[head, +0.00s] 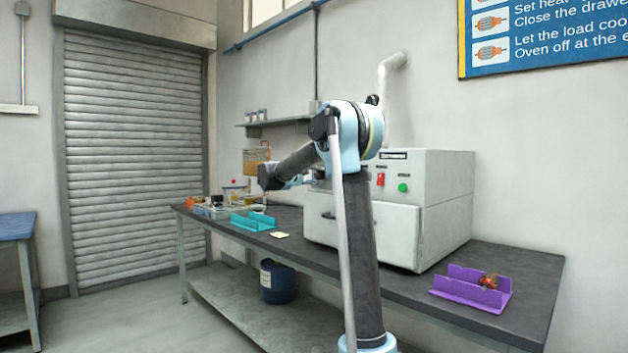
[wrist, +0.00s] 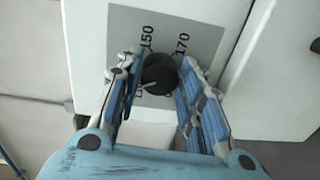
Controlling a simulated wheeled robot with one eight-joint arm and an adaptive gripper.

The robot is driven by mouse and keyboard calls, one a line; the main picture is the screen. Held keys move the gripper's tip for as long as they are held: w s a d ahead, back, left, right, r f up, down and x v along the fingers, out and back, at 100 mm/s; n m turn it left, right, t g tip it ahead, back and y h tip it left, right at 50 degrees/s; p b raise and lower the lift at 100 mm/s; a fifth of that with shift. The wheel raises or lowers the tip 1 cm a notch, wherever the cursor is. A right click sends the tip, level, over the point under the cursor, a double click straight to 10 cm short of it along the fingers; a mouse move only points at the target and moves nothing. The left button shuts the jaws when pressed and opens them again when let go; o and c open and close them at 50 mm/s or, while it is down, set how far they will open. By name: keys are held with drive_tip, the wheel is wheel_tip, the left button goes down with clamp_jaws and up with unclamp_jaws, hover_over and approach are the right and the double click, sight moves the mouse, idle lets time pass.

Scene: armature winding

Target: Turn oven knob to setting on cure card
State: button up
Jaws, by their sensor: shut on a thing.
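In the wrist view a round black oven knob (wrist: 159,74) sits on a grey dial plate (wrist: 200,42) with the numbers 150 and 170 readable. Other markings are hidden by the knob and fingers. My gripper (wrist: 160,80) has its blue fingers closed on both sides of the knob. In the head view the white oven (head: 440,205) stands on the bench, and my arm covers part of its front. The knob and my fingertips are hidden there.
The dark bench (head: 400,284) also holds a teal tray (head: 253,222) at left and a purple tray (head: 465,290) with a small reddish-brown part at right. The oven front has a red switch (head: 380,179) and a green button (head: 403,188). A blue wall poster (head: 560,40) is partly cut off.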

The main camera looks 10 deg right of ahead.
drive_tip(key=m, duration=0.5)
drive_tip(key=shift+f+m, duration=0.25)
drive_tip(key=shift+m, duration=0.05)
drive_tip(key=shift+t, duration=0.3)
drive_tip(key=o, duration=1.1)
drive_tip(key=shift+c, duration=0.2)
drive_tip(key=v, duration=1.2)
drive_tip(key=shift+r, duration=0.15)
